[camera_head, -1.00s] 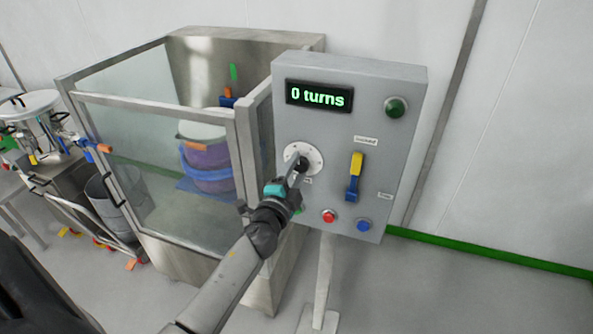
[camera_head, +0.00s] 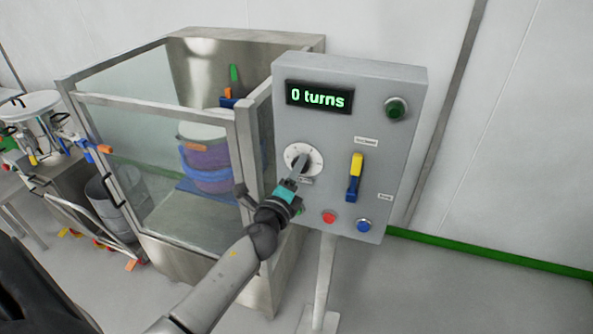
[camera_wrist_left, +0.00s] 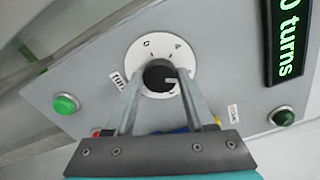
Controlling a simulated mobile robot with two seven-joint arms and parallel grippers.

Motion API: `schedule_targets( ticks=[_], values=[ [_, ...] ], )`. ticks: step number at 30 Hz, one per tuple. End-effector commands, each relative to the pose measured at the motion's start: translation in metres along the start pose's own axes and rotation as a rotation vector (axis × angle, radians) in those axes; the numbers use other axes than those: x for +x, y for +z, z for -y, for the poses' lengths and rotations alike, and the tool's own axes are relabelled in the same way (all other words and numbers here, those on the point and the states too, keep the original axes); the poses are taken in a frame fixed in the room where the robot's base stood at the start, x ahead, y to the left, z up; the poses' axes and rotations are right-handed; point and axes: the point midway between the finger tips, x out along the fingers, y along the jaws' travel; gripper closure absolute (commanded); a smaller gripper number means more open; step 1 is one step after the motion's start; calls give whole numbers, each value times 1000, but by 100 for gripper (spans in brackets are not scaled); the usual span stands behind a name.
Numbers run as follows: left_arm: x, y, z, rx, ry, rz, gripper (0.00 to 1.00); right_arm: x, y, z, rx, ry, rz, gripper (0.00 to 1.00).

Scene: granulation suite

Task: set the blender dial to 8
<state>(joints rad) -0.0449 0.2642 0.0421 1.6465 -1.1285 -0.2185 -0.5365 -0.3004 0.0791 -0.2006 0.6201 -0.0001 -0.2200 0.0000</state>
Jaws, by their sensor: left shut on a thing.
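The blender dial (camera_head: 291,151) is a round white plate with a black knob on the grey control panel (camera_head: 330,135). My left gripper (camera_head: 302,163) reaches it from below, its fingers shut on the knob. In the left wrist view the black knob (camera_wrist_left: 159,75) sits between the two fingertips, with a light pointer mark on its lower right. Marks ring the white plate (camera_wrist_left: 178,47), but I cannot read which one the pointer meets. The display (camera_head: 319,96) reads "0 turns". My right gripper is not in view.
A yellow and blue lever (camera_head: 355,177) stands right of the dial. Below are a red button (camera_head: 329,217) and a blue button (camera_head: 363,225). A green lamp (camera_head: 395,108) is at top right. A glass-walled metal enclosure (camera_head: 160,100) stands close left of the panel.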

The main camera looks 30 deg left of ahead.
Motion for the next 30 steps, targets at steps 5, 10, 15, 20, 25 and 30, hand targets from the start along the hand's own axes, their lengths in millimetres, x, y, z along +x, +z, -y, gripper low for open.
schedule_targets(
  ticks=[5,10,15,20,25,30],
  values=[
    [0,0,-1,13,1,0,100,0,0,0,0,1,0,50],
    [0,0,-1,12,1,0,100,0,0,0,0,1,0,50],
    [0,0,-1,11,1,0,41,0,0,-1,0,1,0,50],
    [0,0,-1,11,1,0,23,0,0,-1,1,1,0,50],
    [0,0,0,10,1,0,16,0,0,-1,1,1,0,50],
    [-1,0,0,10,1,0,16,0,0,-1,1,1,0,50]
  ],
)
